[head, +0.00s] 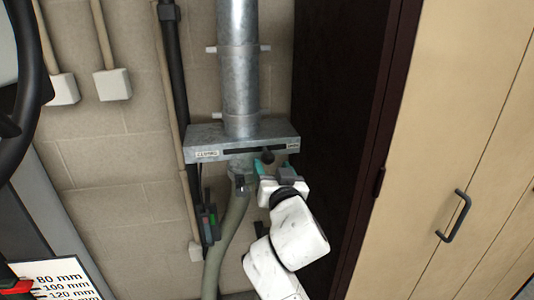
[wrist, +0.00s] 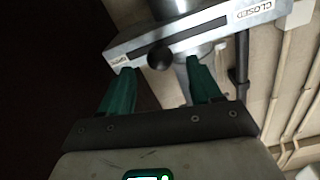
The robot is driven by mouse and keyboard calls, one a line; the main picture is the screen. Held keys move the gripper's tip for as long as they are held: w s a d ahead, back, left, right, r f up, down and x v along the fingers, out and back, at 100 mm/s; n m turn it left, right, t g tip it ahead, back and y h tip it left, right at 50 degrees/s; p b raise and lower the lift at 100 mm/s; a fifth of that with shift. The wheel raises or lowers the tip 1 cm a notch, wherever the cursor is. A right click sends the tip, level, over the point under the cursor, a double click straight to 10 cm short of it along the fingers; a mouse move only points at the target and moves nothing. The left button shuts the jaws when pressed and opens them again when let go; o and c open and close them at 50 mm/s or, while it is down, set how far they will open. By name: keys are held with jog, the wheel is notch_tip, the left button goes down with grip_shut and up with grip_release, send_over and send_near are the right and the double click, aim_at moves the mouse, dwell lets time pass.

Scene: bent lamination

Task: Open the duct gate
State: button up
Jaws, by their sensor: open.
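The duct gate (head: 245,132) is a flat grey metal box around the round metal duct. A dark slot runs along its front. A black ball knob (head: 268,157) sticks out right of the slot's middle, and in the wrist view the knob (wrist: 160,57) is nearer the small left label, which seems to read OPEN (wrist: 122,59). The CLOSED label (wrist: 254,10) is at the other end. My gripper (head: 267,170) is open with teal fingers just below the gate. In the wrist view the knob lies between my fingertips (wrist: 161,66), with no contact visible.
The metal duct (head: 240,70) rises above the gate, and a flexible hose (head: 228,235) hangs below. A dark pipe and thin conduits run down the block wall at left. A dark door or panel (head: 335,110) and a beige cabinet (head: 450,120) stand at right.

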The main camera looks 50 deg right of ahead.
aim_at(268, 160)
jog(key=p+x, duration=0.1)
jog(key=x, duration=0.6)
jog(key=shift+w+d, duration=0.1)
jog(key=shift+w, duration=0.05)
grip_shut()
dwell(0.4)
